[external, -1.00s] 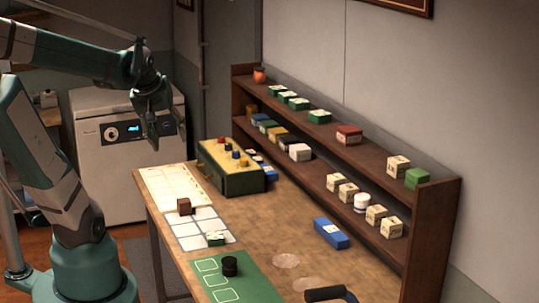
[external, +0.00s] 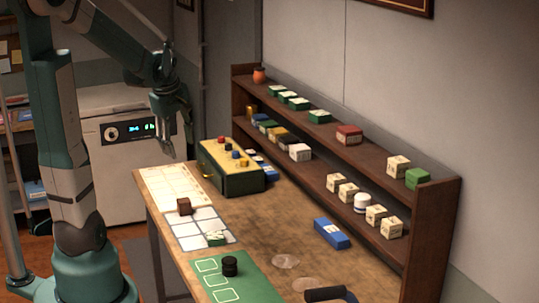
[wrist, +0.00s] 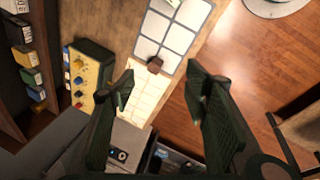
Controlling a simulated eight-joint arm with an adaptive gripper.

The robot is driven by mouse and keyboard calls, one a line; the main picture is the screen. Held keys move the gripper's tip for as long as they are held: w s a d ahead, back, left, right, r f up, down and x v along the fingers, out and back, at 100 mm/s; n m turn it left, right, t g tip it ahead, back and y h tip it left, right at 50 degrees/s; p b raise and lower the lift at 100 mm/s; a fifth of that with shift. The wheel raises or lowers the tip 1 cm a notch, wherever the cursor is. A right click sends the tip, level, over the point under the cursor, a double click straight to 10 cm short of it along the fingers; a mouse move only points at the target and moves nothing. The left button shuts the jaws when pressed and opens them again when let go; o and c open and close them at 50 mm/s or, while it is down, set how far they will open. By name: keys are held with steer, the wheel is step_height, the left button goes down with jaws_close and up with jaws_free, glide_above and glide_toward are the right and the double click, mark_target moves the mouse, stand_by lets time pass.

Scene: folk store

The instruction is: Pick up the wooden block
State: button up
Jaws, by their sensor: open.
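The wooden block (external: 184,206) is a small dark brown cube. It sits on the table where the white sheet meets the white grid mat, near the table's left edge. In the wrist view the wooden block (wrist: 154,65) shows beyond my fingertips, between them and nearer the left one. My gripper (external: 178,153) is open and empty, above and behind the block, over the far left end of the table. The two spread fingers of my gripper (wrist: 160,88) show clear of everything in the wrist view.
A green box with a yellow top (external: 230,167) stands right of the sheet. A small green-and-white block (external: 216,239) and a black round piece (external: 230,266) lie nearer the front. A shelf (external: 345,166) with several boxes lines the right side.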

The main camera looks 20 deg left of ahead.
steer(key=w+a+f+n+g+b, duration=0.2)
steer(key=w+a+f+n, duration=0.2)
steer(key=w+f+n, duration=0.6)
steer(key=n+g+b, duration=0.1)
steer(key=n, duration=0.1)
glide_above(184, 200)
steer(key=f, duration=1.2)
steer(key=shift+s+d+f, duration=0.2)
steer(key=shift+s+d, duration=0.05)
steer(key=shift+s, duration=0.05)
steer(key=shift+w+a+f+n, duration=0.15)
steer(key=shift+w+f+n, duration=0.05)
steer(key=shift+f+n, duration=0.35)
steer(key=shift+f, duration=1.25)
steer(key=shift+a+f, duration=0.1)
steer(key=shift+f, duration=2.5)
